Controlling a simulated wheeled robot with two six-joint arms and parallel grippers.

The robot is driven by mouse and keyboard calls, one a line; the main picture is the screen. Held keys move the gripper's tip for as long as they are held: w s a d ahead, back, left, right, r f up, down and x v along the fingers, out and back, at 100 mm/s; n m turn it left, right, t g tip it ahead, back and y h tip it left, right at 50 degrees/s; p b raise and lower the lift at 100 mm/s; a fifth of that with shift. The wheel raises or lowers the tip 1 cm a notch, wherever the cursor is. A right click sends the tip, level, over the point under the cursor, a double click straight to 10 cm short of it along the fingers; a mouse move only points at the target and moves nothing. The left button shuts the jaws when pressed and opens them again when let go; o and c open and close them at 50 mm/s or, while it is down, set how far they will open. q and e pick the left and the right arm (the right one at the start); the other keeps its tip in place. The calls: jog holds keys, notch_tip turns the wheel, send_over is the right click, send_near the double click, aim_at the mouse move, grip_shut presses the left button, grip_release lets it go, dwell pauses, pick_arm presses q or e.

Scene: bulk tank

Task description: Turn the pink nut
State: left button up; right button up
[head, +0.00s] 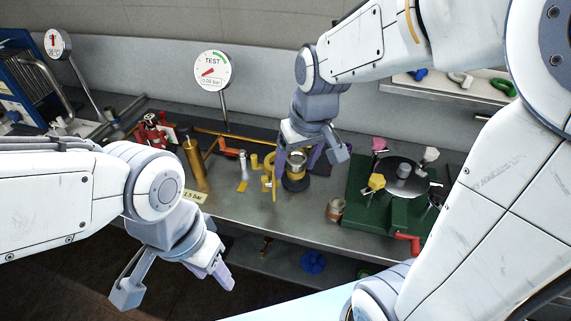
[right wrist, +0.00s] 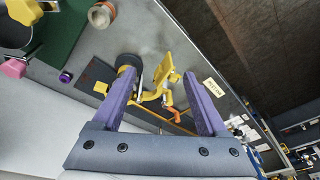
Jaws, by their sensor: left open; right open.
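The pink nut (head: 379,143) sits at the back left of a green fixture (head: 358,206), near a round grey disc (head: 404,176). It also shows in the right wrist view, where a pink part (right wrist: 14,68) lies near the left edge. My right gripper (head: 299,165) is open, left of the fixture and apart from the pink nut. In the head view its fingers are around or above a brass cylinder on a dark round base; I cannot tell if they touch it. My left gripper (head: 222,273) is open and empty in front of the bench edge.
A yellow nut (head: 376,182) and a white one (head: 430,154) are also on the fixture. A red handle (head: 408,242) sticks out in front. A copper-coloured ring (head: 335,210) stands left of it. A TEST gauge (head: 212,71) stands behind.

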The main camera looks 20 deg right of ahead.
jog(key=shift+s+a+f+n, duration=0.15)
jog(key=shift+s+a+n, duration=0.25)
jog(key=shift+s+a, duration=0.5)
